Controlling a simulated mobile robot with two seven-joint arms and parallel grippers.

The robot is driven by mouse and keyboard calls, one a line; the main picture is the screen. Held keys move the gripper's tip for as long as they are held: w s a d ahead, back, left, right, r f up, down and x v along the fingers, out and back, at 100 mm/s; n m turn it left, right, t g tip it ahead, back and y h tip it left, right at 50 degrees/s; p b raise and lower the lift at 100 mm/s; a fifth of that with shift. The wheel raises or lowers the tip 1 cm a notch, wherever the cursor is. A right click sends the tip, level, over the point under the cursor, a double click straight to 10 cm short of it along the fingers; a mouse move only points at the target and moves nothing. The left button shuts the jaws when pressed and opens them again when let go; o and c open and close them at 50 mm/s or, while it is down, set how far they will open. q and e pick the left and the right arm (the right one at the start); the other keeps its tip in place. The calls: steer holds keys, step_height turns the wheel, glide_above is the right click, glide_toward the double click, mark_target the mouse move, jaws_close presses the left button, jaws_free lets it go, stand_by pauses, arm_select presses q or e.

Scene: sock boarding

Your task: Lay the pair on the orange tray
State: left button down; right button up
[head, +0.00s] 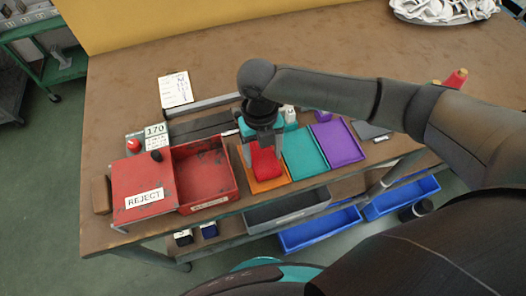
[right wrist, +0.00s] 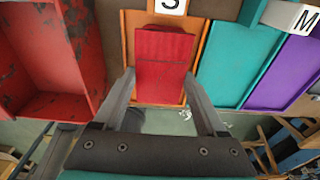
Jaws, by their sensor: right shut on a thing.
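The pair (head: 265,161) is a folded red bundle of cloth, and it also shows in the right wrist view (right wrist: 163,62). The orange tray (head: 270,186) lies under it, with its orange rim showing beside the pair in the right wrist view (right wrist: 203,32). My right gripper (head: 264,144) is shut on the near part of the pair, pointing down over the orange tray. The pair lies within the tray's outline; I cannot tell whether it touches the tray floor. Most of the tray floor is hidden by the pair. My left gripper is not in view.
A red REJECT bin (head: 228,188) stands close left of the orange tray. A teal tray (head: 305,155) and a purple tray (head: 338,143) lie to its right. A clipboard (head: 175,90) lies farther back. Blue bins (head: 320,231) sit below the table's front edge.

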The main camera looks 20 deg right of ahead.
mark_target(261, 152)
steer(key=o, duration=1.3)
steer(key=r+p, duration=0.1)
steer(key=r, duration=0.3)
steer(key=w+r+p, duration=0.1)
steer(key=r, duration=0.7)
steer(key=shift+w+p, duration=0.2)
steer(key=shift+p, duration=0.2)
